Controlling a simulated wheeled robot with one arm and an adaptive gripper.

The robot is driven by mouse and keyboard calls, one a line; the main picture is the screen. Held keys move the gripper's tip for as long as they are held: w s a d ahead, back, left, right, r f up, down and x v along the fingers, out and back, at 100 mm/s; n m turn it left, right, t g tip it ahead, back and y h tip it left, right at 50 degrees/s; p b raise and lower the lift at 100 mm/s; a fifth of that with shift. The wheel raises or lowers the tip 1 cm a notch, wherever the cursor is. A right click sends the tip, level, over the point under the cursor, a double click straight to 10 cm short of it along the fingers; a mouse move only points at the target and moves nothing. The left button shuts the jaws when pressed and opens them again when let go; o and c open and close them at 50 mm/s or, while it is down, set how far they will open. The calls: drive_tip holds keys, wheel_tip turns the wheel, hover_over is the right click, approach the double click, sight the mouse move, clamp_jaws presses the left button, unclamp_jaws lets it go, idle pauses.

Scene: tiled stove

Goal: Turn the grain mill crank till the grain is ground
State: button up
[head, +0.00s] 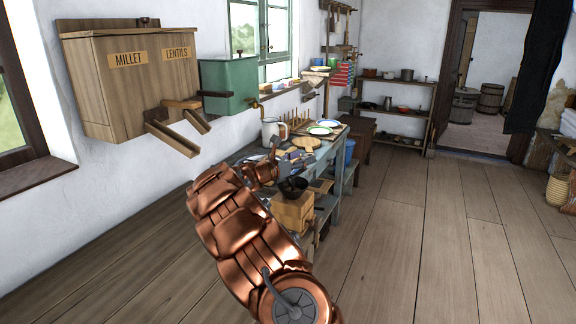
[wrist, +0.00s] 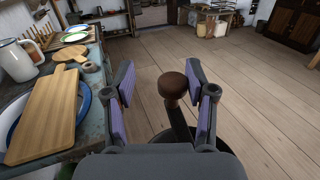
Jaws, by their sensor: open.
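The grain mill (head: 293,212) is a wooden box with a dark bowl on top, by the near end of the workbench, partly behind my copper arm. In the wrist view, the crank's round brown wooden knob (wrist: 172,84) stands upright on a dark crank arm (wrist: 181,128) over the dark bowl (wrist: 159,150). My gripper (wrist: 161,80) is open, with a purple-padded finger on either side of the knob. The knob is nearer the right finger, and a gap shows on the left. In the head view my gripper (head: 283,163) is small against the bench clutter. The grain inside the bowl is not visible.
The workbench (head: 328,152) holds a cutting board (wrist: 47,112), a white jug (wrist: 17,60) and plates (wrist: 75,36), close to my gripper's left. A wall bin (head: 140,85) marked MILLET and LENTILS hangs at left. The plank floor (head: 440,235) at right is clear.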

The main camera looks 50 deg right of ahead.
drive_tip(key=a, duration=0.3)
drive_tip(key=w+a, duration=0.1)
drive_tip(key=a, duration=0.3)
drive_tip(key=shift+w+a, duration=0.1)
drive_tip(key=shift+w, duration=0.1)
drive_tip(key=shift+a+b, duration=0.3)
drive_tip(key=shift+b, duration=0.05)
drive_tip(key=shift+w+m+b, duration=0.35)
drive_tip(key=shift+m, duration=0.85)
drive_tip(key=shift+w+m+b, duration=0.4)
drive_tip(key=shift+m, duration=0.7)
drive_tip(key=m+b, duration=0.1)
drive_tip(key=m, duration=0.3)
drive_tip(key=w+m+y+b, duration=0.1)
drive_tip(key=m+b, duration=0.1)
drive_tip(key=m, duration=0.3)
drive_tip(key=w+r+m+b, duration=0.1)
drive_tip(key=m, duration=0.4)
drive_tip(key=shift+r+g+y, duration=0.1)
drive_tip(key=shift+g+y, duration=0.3)
